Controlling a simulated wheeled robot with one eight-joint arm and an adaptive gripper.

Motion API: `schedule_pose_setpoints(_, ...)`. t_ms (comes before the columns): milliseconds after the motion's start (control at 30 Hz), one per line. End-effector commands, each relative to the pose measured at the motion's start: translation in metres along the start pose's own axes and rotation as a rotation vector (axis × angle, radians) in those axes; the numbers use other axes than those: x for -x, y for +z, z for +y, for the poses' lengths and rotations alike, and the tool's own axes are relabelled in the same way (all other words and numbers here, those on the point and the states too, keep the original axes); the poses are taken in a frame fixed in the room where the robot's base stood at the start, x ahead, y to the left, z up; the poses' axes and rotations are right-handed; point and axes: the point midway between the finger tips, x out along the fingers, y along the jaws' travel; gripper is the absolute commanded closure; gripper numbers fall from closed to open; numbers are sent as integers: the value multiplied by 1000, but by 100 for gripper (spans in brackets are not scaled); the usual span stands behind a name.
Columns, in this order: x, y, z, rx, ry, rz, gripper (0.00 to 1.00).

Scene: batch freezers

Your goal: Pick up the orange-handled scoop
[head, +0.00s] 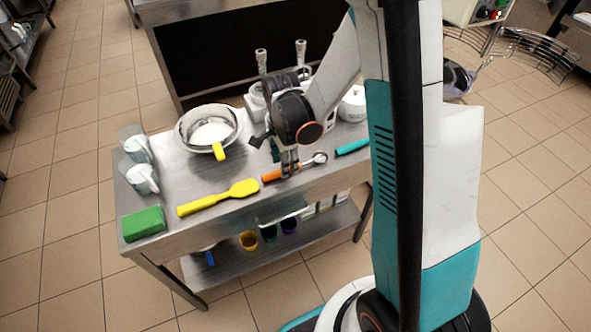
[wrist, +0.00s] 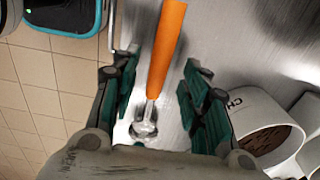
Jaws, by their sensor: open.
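The orange-handled scoop (head: 272,176) lies near the front edge of the steel table (head: 195,180), its metal bowl (head: 320,158) to the right. In the wrist view, the orange handle (wrist: 166,45) runs up between the fingers, and the metal end (wrist: 145,122) lies closer to the palm. My gripper (head: 289,168) is over the scoop with its fingers pointing down. In the wrist view my gripper (wrist: 160,80) is open, with one finger on each side of the scoop and a visible gap on both sides. The fingers hide part of the scoop in the head view.
A yellow spatula (head: 220,198) lies left of the scoop and a teal-handled tool (head: 352,147) lies right. A metal pan (head: 185,130), white jugs (head: 143,178) and a green sponge (head: 143,222) stand farther left. A white cup (wrist: 250,110) with brown contents is close to the right finger.

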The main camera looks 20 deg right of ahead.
Motion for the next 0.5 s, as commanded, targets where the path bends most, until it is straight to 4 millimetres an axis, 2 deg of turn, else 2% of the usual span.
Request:
schedule_pose_setpoints(33, -12, 1, 0, 0, 0, 0, 58)
schedule_pose_setpoints(133, -24, 0, 0, 0, 0, 0, 58)
schedule_pose_setpoints(400, -26, 0, 0, 0, 0, 0, 58)
schedule_pose_setpoints(500, -26, 0, 0, 0, 0, 0, 81)
